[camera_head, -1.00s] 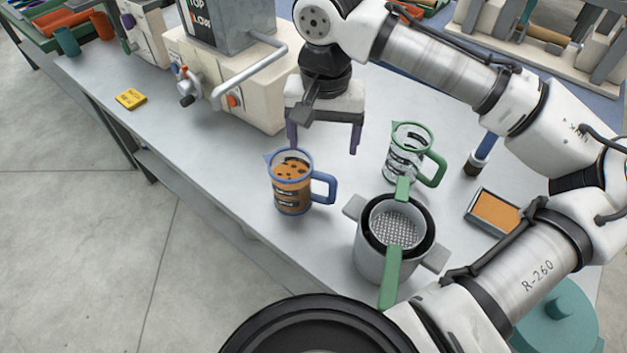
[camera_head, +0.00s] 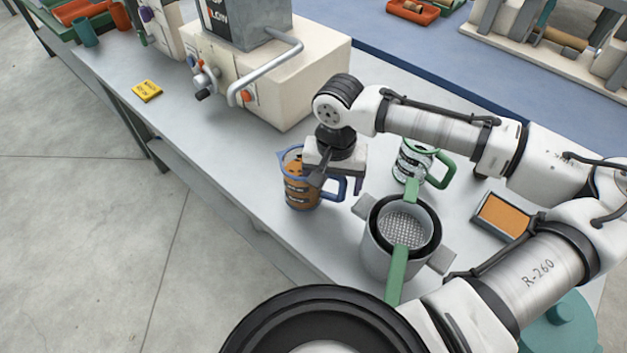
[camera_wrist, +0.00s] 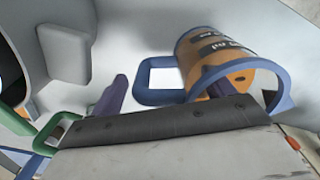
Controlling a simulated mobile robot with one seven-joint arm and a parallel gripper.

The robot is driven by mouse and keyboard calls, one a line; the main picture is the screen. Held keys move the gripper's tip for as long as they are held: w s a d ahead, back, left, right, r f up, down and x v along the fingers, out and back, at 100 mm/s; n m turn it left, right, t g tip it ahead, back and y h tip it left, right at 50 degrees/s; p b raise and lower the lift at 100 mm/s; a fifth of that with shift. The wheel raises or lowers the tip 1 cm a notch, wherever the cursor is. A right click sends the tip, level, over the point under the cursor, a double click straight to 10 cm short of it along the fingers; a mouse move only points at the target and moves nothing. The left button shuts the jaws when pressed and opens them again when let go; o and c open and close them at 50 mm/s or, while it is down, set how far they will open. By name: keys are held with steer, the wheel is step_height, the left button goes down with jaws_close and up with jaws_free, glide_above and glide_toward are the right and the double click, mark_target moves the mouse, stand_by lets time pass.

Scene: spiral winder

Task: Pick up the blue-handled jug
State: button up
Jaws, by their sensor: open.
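The blue-handled jug (camera_head: 298,192), clear with orange contents and a blue rim, stands upright on the grey bench near its front edge. Its handle points right in the head view. In the wrist view the jug (camera_wrist: 228,72) is at upper right, with its blue handle (camera_wrist: 150,97) to its left. My gripper (camera_head: 336,184) is open and low over the jug's handle side, covering part of its rim. One purple finger shows left of the handle in the wrist view; the other is mostly hidden. I cannot tell whether either finger touches the jug.
A grey pot (camera_head: 382,258) with a green-handled strainer (camera_head: 397,275) stands close to the right. A green-handled jug (camera_head: 432,177) is behind it. An orange-filled tray (camera_head: 503,218) lies farther right. A cream machine (camera_head: 290,85) stands behind; the bench left of the jug is clear.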

steer(key=shift+f, duration=0.15)
steer(key=c, duration=1.6)
steer(key=shift+o, duration=0.2)
